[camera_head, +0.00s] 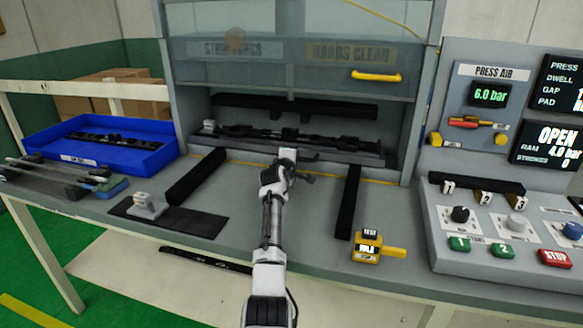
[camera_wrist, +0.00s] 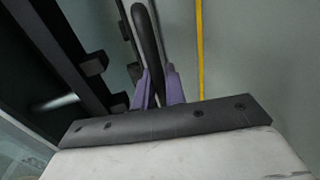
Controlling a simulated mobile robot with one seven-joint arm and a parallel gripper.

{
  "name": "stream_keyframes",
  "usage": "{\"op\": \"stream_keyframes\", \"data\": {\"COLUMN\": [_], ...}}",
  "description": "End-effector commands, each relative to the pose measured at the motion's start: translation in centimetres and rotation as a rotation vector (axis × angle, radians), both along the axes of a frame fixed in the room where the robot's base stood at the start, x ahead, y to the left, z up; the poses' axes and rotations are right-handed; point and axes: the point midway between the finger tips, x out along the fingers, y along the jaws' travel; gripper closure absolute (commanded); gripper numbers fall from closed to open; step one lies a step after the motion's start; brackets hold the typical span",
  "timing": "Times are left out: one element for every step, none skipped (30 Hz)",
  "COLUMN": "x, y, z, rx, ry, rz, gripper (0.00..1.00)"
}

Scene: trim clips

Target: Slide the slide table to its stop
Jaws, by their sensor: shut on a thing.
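The slide table (camera_head: 340,154) is a grey plate in the lower opening of the press, carrying a long black fixture (camera_head: 318,141). My gripper (camera_head: 288,158) is at the middle of its front edge. In the wrist view my purple fingers (camera_wrist: 159,88) are shut on a dark rounded bar (camera_wrist: 148,40), which looks like the slide table's handle. My gripper and wrist hide most of the handle in the head view. I cannot tell whether the table touches a stop.
Black rails stand left (camera_head: 196,177) and right (camera_head: 347,201) on the bench. A grey block (camera_head: 146,206) sits on a dark mat at left. A blue tray (camera_head: 150,159) is farther left. A yellow tester (camera_head: 368,247) and control box (camera_head: 455,238) are right. The raised guard (camera_head: 290,75) hangs above.

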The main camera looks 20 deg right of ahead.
Motion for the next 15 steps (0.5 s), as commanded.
{"op": "stream_keyframes", "data": {"x": [0.52, 0.58, 0.66, 0.7, 0.74, 0.77, 0.8, 0.81, 0.84, 0.84, 0.85, 0.85, 0.85, 0.84, 0.83], "y": [0.59, 0.51, 0.4, 0.33, 0.27, 0.21, 0.16, 0.13, 0.1, 0.08, 0.07, 0.05, 0.04, 0.02, 0.02], "z": [-0.04, 0.0, 0.05, 0.06, 0.04, 0.06, 0.09, 0.12, 0.18, 0.23, 0.26, 0.3, 0.33, 0.36, 0.38], "rx": [-0.002, -0.002, -0.002, -0.002, -0.002, -0.003, -0.003, -0.003, -0.003, -0.004, -0.004, -0.004, -0.004, -0.005, -0.005], "ry": [-0.002, -0.002, -0.002, -0.002, -0.002, -0.001, -0.001, -0.003, -0.003, -0.003, -0.003, -0.004, -0.004, -0.005, -0.005], "rz": [0.011, 0.011, 0.01, 0.01, 0.01, 0.01, 0.01, 0.009, 0.009, 0.009, 0.009, 0.009, 0.009, 0.009, 0.008], "gripper": [1.0, 1.0, 1.0, 1.0, 1.0, 1.0, 1.0, 1.0, 1.0, 1.0, 1.0, 1.0, 1.0, 1.0, 1.0]}}
